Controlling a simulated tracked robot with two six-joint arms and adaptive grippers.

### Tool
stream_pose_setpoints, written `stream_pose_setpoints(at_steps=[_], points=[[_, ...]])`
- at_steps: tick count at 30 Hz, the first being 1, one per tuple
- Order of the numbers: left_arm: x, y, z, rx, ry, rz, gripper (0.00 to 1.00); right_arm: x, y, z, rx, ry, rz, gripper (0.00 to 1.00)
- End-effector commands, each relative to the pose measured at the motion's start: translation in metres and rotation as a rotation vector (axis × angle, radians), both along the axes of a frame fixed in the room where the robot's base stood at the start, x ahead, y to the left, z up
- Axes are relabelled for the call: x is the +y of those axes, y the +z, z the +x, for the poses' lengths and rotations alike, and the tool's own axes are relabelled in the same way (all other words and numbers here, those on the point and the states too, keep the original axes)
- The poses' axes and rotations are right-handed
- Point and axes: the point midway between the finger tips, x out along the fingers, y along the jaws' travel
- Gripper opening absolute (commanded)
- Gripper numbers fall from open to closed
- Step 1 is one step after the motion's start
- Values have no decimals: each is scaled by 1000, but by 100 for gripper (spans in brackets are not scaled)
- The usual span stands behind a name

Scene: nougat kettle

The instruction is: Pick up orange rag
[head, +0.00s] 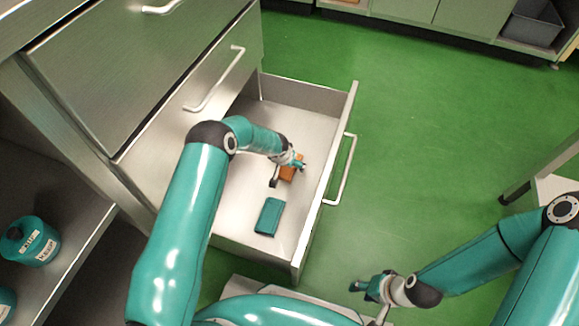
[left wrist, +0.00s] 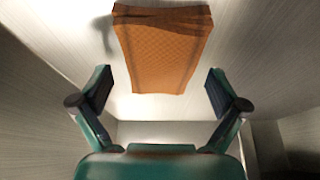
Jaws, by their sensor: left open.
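The orange rag (head: 289,174) lies folded in the open drawer (head: 310,100), partly hidden by my left gripper in the head view. In the left wrist view the orange rag (left wrist: 162,55) fills the upper middle. My left gripper (left wrist: 159,92) is open there, its two fingers apart to either side of the rag's lower end, with nothing between the fingertips. In the head view my left gripper (head: 288,171) is right over the rag. My right gripper (head: 368,287) is outside the drawer over the floor. Its jaw gap is too small to tell.
A folded teal cloth (head: 269,216) lies in the drawer, nearer than the orange rag. The drawer's walls surround both, with a handle (head: 341,170) on its front. A labelled teal container (head: 30,241) stands on a shelf at the left. Green floor (head: 430,150) is open to the right.

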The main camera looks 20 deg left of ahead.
Motion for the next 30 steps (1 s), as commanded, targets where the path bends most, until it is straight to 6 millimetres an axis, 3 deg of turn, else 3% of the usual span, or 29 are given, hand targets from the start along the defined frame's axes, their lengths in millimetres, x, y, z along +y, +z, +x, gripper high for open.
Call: stream_pose_setpoints(at_steps=[5,15,25,30], points=[[0,1,0,0,-1,0,95,0,1,0,0,0,0,40],[0,1,0,0,-1,0,38,0,1,0,0,0,0,40],[0,3,0,0,-1,0,36,0,1,0,0,0,0,40],[-1,14,0,0,-2,1,36,0,6,0,0,0,0,40]])
